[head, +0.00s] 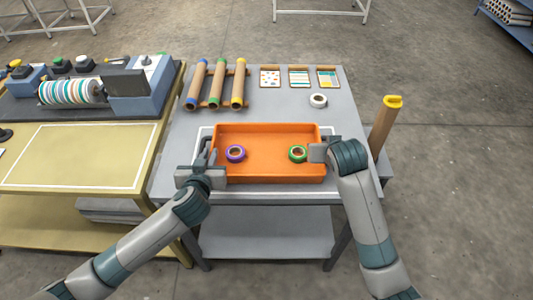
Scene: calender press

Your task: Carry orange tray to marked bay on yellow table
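The orange tray (268,137) sits on the grey table (285,96). It holds a purple-rimmed roll (235,154) at its left and a green-rimmed roll (298,153) at its right. My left gripper (208,156) is at the tray's left end wall. My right gripper (318,152) is at the right end, near the green roll. The finger gaps are too small and partly hidden, so I cannot tell whether either is shut on the tray. The yellow table (78,182) stands to the left, with a white-outlined empty bay (82,156) on its front part.
The calender press (95,90) stands behind the bay on the yellow table. Several brown tubes (218,84) lie on a rack behind the tray. Sample cards (299,78) and a white roll (318,100) are at the back right. A yellow-capped tube (384,125) stands upright at the right.

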